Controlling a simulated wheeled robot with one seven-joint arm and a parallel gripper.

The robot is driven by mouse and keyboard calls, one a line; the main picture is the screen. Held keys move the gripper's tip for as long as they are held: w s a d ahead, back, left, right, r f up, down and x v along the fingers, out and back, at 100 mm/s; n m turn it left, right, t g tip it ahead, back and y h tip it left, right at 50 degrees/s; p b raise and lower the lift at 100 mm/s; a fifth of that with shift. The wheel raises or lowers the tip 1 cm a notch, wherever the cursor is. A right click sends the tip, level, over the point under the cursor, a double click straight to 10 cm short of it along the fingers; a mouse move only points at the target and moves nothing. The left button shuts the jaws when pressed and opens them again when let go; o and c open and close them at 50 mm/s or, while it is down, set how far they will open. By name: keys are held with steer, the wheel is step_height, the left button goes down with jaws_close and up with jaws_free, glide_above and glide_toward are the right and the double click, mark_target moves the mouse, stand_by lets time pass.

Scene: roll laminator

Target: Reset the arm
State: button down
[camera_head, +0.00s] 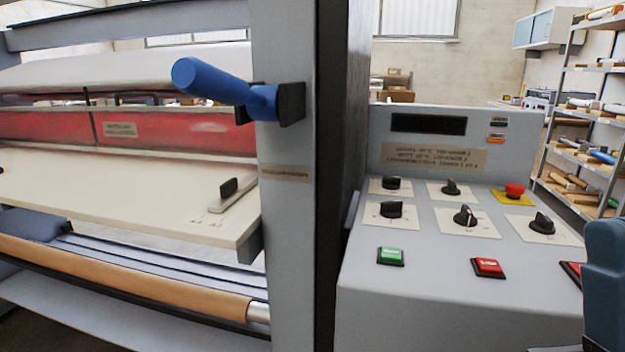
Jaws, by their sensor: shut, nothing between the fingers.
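My gripper's fingers do not show in the head view. A dark blue-grey part at the lower right edge looks like a piece of my arm, cut off by the frame. It stands in front of the right side of the control panel (400,300) and partly covers a red button (571,270) there.
The laminator's grey upright (287,220) carries a blue lever handle (215,83). To its left are the feed table (120,190) and a brown roll (120,275). The panel bears several black knobs, a green button (390,256) and a red emergency stop (514,190). Shelves (580,152) stand behind right.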

steer(key=s+f+m+g+h+p, duration=0.1)
steer(key=s+f+m+g+h, duration=0.3)
steer(key=f, duration=0.4)
steer(key=s+f+m+g+h, duration=0.3)
steer(key=f+m+g+h, duration=0.1)
steer(key=f, duration=0.5)
steer(key=s+d+f+n+g+y, duration=0.1)
steer(key=s+d+f+g+y, duration=0.1)
steer(key=s+f+g, duration=0.5)
steer(key=s+d+f, duration=0.1)
steer(key=s+f, duration=0.1)
steer(key=s, duration=0.4)
steer(key=shift+s+f+n+g+p, duration=0.3)
steer(key=shift+p, duration=0.1)
